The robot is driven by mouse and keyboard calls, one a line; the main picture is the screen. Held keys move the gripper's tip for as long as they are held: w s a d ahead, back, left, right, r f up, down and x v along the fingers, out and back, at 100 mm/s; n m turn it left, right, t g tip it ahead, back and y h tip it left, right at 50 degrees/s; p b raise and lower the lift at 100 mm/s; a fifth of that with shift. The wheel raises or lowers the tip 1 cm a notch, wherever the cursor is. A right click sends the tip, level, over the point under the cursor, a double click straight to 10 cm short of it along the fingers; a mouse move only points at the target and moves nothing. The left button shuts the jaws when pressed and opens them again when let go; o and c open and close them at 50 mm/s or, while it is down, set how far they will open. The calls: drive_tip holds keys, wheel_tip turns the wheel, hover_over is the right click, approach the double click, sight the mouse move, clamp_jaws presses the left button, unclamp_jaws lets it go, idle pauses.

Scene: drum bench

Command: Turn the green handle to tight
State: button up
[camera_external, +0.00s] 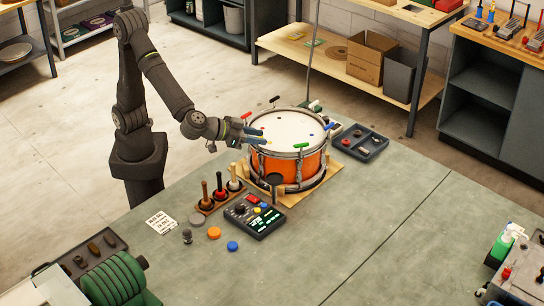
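An orange drum (283,164) with a white head (285,128) and metal rims stands on a wooden base on the bench. A green handle (300,145) sticks up at the near right part of the drum's top rim. A blue handle (328,126) stands further right, and a dark handle (274,99) stands at the back. My gripper (260,136) reaches in from the left to the drum's left rim, with its fingers pointing right. It is apart from the green handle, across part of the drumhead. Its fingers are too small to tell whether they are open or shut.
A rack of upright tools (219,189) and a dark control box (255,216) stand in front of the drum. A dark tray (361,143) lies to its right. Coloured discs (214,233) lie at the front left.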

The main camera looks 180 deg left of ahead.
sight(298, 144)
drive_tip(key=x, duration=1.6)
drive_tip(key=shift+s+a, duration=0.1)
drive_tip(key=shift+a, duration=0.05)
drive_tip(key=shift+c, duration=0.4)
clamp_jaws()
